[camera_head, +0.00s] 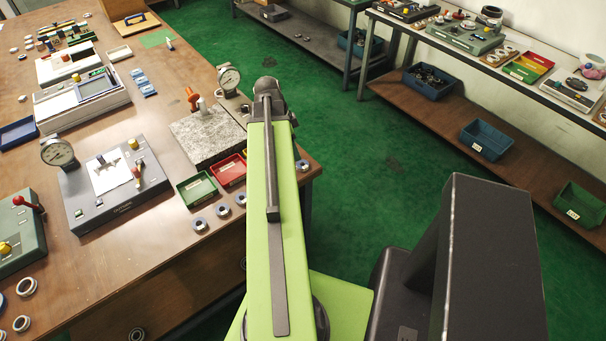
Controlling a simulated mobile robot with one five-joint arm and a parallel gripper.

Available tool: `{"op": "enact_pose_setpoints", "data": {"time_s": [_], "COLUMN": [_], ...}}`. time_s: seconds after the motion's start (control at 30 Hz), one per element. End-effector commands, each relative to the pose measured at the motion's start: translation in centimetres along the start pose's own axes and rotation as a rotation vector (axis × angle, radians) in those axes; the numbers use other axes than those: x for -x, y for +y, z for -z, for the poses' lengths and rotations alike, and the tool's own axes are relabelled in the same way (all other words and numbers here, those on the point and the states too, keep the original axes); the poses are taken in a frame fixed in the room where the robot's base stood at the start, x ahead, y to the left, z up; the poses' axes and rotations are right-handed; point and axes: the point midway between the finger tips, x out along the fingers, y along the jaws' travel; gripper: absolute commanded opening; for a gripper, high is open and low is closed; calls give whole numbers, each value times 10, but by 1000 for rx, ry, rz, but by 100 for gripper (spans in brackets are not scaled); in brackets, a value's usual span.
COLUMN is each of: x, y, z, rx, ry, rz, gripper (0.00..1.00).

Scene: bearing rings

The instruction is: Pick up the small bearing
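Several bearing rings lie on the brown workbench (150,240). A short row of small ones, a left ring (199,224), a middle ring (223,210) and a right ring (241,199), sits near the bench's front edge, left of my green arm. Another small ring (302,166) lies just right of my arm at the bench corner. Larger-looking rings (26,286) lie at the lower left. I cannot tell which one is the small bearing. My gripper (268,88) is the dark end of my arm, over the bench's right edge; its fingers are hidden.
A green tray (197,189) and a red tray (230,171) stand behind the row. A granite block (207,138), dial gauges (58,153) and a grey fixture (112,185) crowd the bench. Green floor (380,150) is clear towards the right-hand shelving (500,130).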

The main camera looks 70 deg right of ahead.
Motion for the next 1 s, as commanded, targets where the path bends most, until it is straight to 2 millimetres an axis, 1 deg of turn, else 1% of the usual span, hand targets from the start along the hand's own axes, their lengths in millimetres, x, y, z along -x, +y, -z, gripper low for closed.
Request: {"op": "enact_pose_setpoints", "data": {"time_s": [0.03,0.1,0.17,0.23,0.37,0.43,0.47,0.7,0.73,0.8,1.0], "x": [-22,-36,-43,-47,-45,-48,-52,-93,-96,-99,-96], "y": [0,0,0,0,0,0,-1,-4,-4,-3,-3], "z": [-3,-3,-2,-1,1,0,0,1,1,2,4], "rx": [-1,-1,0,0,0,0,0,-1,-1,-1,-1], "ry": [0,0,0,0,0,0,0,0,0,0,0], "rz": [0,0,0,0,0,0,0,-1,-1,-1,-1], "gripper": [67,67,67,67,67,67,67,67,67,67,67]}}
